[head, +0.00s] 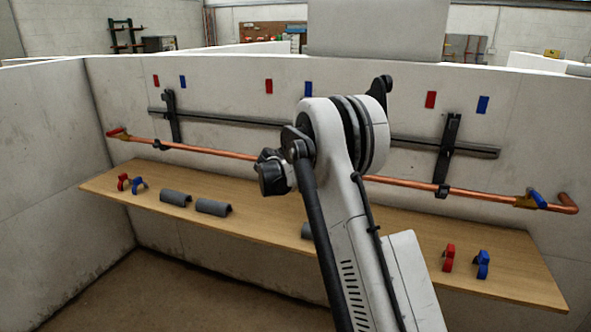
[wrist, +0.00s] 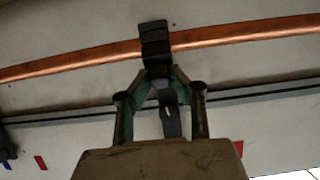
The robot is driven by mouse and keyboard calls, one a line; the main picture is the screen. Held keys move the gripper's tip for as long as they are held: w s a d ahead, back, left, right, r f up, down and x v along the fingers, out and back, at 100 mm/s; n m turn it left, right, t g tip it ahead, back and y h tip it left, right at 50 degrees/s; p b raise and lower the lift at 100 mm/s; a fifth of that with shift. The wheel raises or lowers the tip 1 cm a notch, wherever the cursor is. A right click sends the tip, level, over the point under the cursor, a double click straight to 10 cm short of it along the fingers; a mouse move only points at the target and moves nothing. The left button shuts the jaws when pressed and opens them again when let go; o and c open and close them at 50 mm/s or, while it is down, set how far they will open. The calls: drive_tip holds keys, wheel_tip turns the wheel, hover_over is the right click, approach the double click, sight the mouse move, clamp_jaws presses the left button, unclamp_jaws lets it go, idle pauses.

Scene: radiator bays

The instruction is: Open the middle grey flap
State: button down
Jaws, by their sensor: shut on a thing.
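The middle grey flap (wrist: 155,38) shows in the wrist view as a dark clip piece across the copper pipe (wrist: 85,60). In the head view my arm hides the middle flap and its bracket. My gripper (wrist: 160,73) is at the near end of the flap, its two fingers converging on the dark piece just beside the pipe. It is shut on the flap, though the exact contact is dark and hard to make out. The dark bracket strip (wrist: 170,120) shows between the fingers. The flap lies against the pipe; I cannot tell how far it is open.
In the head view, left (head: 173,115) and right (head: 447,150) brackets hold the pipe. The wooden shelf (head: 400,225) below bears grey half-shells (head: 212,207) and red (head: 448,257) and blue (head: 482,264) clips.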

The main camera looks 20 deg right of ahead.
drive_tip(key=f+t+h+b, duration=0.1)
drive_tip(key=t+h+b, duration=0.1)
drive_tip(key=b, duration=0.2)
drive_tip(key=s+a+f+t+h+b, duration=0.1)
drive_tip(key=t+h+b, duration=0.1)
drive_tip(key=b, duration=0.2)
drive_tip(key=f+t+h+b, duration=0.1)
drive_tip(key=t+h+b, duration=0.1)
drive_tip(key=h+b, duration=0.1)
drive_tip(key=shift+s+a+f+t+b, duration=0.3)
drive_tip(key=shift+a+t+b, duration=0.1)
drive_tip(key=shift+b, duration=0.3)
drive_tip(key=c, duration=1.6)
unclamp_jaws()
drive_tip(key=shift+d, duration=0.1)
drive_tip(key=s+a, duration=0.3)
drive_tip(key=s+a+f, duration=0.1)
drive_tip(key=s+a, duration=0.6)
drive_tip(key=shift+s+a+f, duration=0.15)
drive_tip(key=shift+a+f, duration=0.05)
drive_tip(key=shift+a, duration=0.05)
